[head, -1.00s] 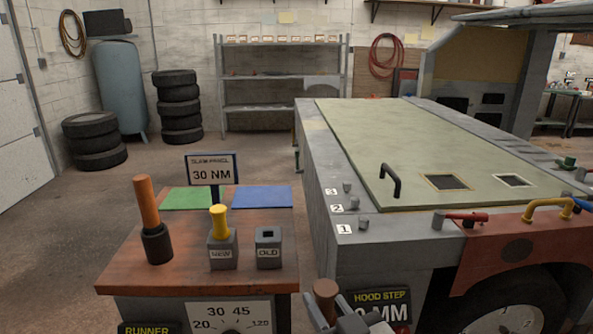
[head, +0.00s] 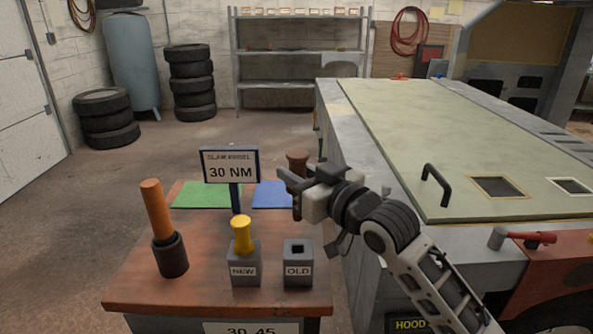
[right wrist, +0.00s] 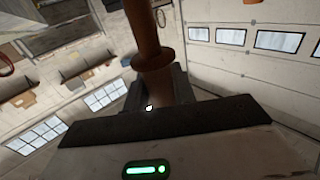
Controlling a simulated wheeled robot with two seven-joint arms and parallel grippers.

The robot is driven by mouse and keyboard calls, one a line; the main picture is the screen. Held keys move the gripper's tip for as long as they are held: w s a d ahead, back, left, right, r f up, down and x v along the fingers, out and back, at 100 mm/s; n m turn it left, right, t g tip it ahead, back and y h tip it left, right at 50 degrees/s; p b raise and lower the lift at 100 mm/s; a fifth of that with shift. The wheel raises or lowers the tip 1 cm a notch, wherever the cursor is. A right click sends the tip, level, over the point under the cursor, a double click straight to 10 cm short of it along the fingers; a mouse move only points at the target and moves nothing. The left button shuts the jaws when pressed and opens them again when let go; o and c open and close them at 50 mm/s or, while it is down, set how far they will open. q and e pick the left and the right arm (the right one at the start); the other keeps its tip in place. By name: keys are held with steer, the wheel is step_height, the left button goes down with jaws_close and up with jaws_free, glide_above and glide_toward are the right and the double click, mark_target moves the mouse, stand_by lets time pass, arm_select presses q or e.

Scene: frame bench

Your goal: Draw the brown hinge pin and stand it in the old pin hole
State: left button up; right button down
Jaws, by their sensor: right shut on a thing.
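My right gripper (head: 297,192) is shut on the brown hinge pin (head: 298,158). The pin's wide head shows above the jaws, and the jaws hide part of its shaft. The brown pin also fills the upper middle of the right wrist view (right wrist: 151,45). The old pin hole is in a grey block labelled OLD (head: 298,271) on the bench; its square hole looks empty. My right gripper is above and behind this block in the head view, clear of it. My left gripper is out of view.
A grey block labelled NEW (head: 245,273) holds a yellow pin (head: 241,234) left of the OLD block. An orange-handled tool (head: 159,215) stands at the left. A 30 NM sign (head: 230,166) rises behind the blocks. The green hood (head: 465,150) is at the right.

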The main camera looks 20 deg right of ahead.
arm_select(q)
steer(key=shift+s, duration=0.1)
arm_select(e)
steer(key=shift+s+r+p, duration=0.1)
steer(key=shift+r+p, duration=0.05)
steer(key=shift+p, duration=0.45)
steer(key=shift+f+b, duration=0.65)
steer(key=shift+f, duration=0.1)
steer(key=shift+f+b, duration=1.15)
steer(key=shift+f, duration=0.85)
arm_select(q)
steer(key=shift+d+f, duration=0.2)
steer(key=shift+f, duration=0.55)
arm_select(e)
steer(key=shift+f, duration=0.3)
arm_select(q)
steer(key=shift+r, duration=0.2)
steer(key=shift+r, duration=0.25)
